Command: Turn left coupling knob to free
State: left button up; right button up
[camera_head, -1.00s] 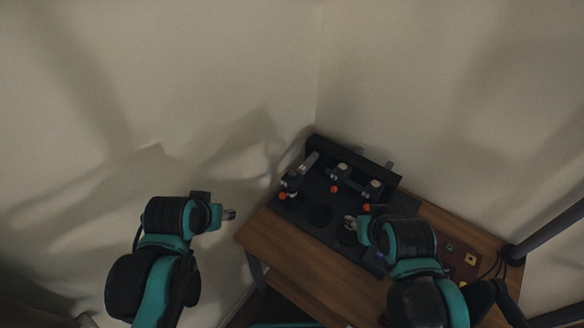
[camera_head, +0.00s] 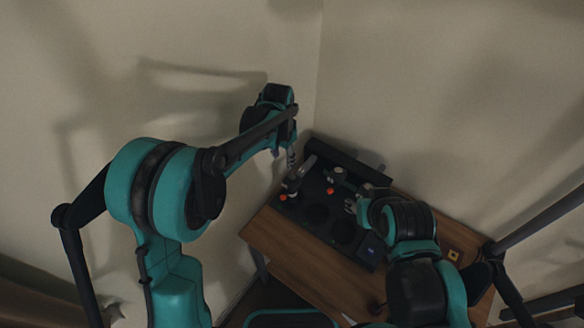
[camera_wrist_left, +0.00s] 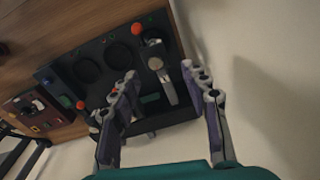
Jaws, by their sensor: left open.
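The left coupling knob (camera_head: 292,184) is a small dark and metallic post at the left end of the black fixture (camera_head: 289,207), with an orange ball beside it and a grey bar (camera_head: 308,163) behind it. In the left wrist view the post (camera_wrist_left: 152,42) and grey bar (camera_wrist_left: 168,88) show between and beyond my fingers. My left gripper (camera_head: 291,158) is open and empty, above and behind the post, apart from it; it also shows in the left wrist view (camera_wrist_left: 158,72). My right gripper (camera_head: 350,205) is by the fixture's middle right; its fingers are too small to judge.
The fixture has round dark wells (camera_head: 316,213) and a raised back rail (camera_head: 345,162). A second post (camera_head: 337,175) stands mid-fixture. The wooden table (camera_head: 290,250) is bare along its front edge. Pale walls (camera_head: 400,80) meet behind it. A brown panel (camera_wrist_left: 35,112) lies at one side.

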aim_at(292, 176)
pick_arm(q)
jog(key=shift+m+g, duration=0.4)
jog(key=shift+m, duration=0.1)
jog(key=d+f, duration=0.1)
jog(key=w+d+f+p, duration=0.1)
jog(key=shift+w+d+f, duration=0.2)
jog(key=shift+d+f, duration=0.3)
jog(key=shift+f, duration=0.15)
notch_tip(292, 176, down, 8)
jog(key=shift+r+b, duration=0.2)
jog(key=shift+b, duration=0.25)
grip_shut()
